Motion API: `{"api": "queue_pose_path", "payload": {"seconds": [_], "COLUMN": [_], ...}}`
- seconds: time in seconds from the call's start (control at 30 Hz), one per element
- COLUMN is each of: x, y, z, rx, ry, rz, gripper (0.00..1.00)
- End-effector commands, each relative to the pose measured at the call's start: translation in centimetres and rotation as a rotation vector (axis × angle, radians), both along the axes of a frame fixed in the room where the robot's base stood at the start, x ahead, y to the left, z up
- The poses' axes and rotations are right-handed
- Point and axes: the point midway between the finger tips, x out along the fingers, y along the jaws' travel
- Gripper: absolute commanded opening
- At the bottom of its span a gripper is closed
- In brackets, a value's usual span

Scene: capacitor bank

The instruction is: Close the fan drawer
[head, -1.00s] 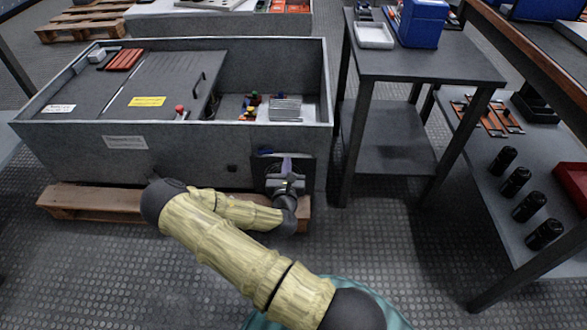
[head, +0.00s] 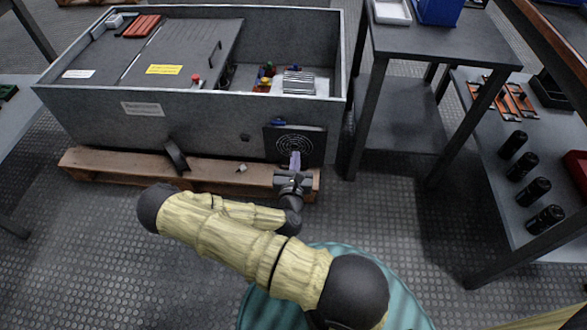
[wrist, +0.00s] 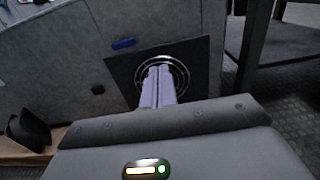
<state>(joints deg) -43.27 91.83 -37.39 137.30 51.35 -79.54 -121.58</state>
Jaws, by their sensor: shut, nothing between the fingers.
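The fan drawer (head: 312,143) shows as a black square front with a round metal grille, low on the right end of the grey cabinet's front face. It looks about flush with the face, though a small gap is too fine to tell. A small blue piece (head: 278,123) sits at its top left edge. My gripper (head: 295,160) is shut and empty, its pale purple fingers pointing at the grille. In the wrist view the fingers (wrist: 158,84) cover part of the grille on the fan drawer (wrist: 199,58). I cannot tell whether the tips touch it.
The grey cabinet (head: 200,118) stands on a wooden pallet (head: 215,172). A black curved piece (head: 176,156) stands at the pallet's front edge. A dark table (head: 440,42) stands close on the right. The floor (head: 80,250) in front is clear to the left.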

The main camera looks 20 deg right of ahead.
Motion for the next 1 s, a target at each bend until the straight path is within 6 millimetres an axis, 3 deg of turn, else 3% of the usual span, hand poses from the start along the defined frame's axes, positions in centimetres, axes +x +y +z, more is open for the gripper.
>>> {"api": "queue_pose_path", "payload": {"seconds": [0.1,0.3,0.73,0.87,1.0], "x": [-2.0,-3.9,-4.2,-4.2,-4.5], "y": [1.2,2.3,2.5,2.3,2.0], "z": [0.4,0.1,0.0,0.2,0.3], "rx": [-0.002,-0.001,0.021,0.143,0.405], "ry": [0.004,0.002,-0.001,-0.007,-0.026], "rz": [0.003,0.001,-0.008,-0.068,-0.202], "gripper": [0.00,0.00,0.00,0.00,0.00]}}
